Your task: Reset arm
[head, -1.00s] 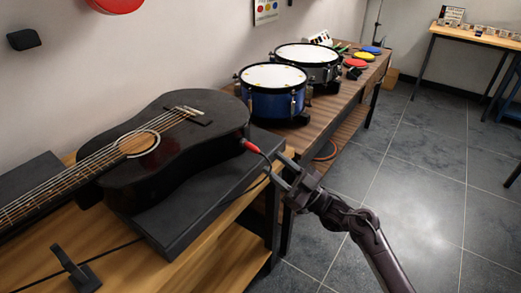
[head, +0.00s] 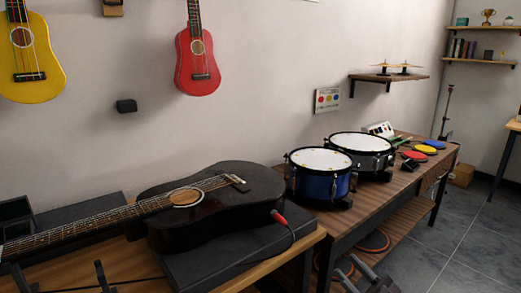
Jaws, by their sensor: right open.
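My right gripper (head: 352,270) shows at the bottom edge, below and to the right of the guitar, with its fingers apart and nothing between them. Most of my right arm is out of the frame. A black acoustic guitar (head: 226,211) lies on a dark flat case (head: 215,262) on the wooden table. A red plug (head: 279,217) sits at the guitar's lower right end, with a dark cable hanging from it. The gripper is apart from the plug.
A blue drum (head: 321,186) and a black drum (head: 362,154) stand on the bench at right, with coloured pads (head: 420,154) behind. A yellow ukulele (head: 28,60) and a red ukulele (head: 197,60) hang on the wall.

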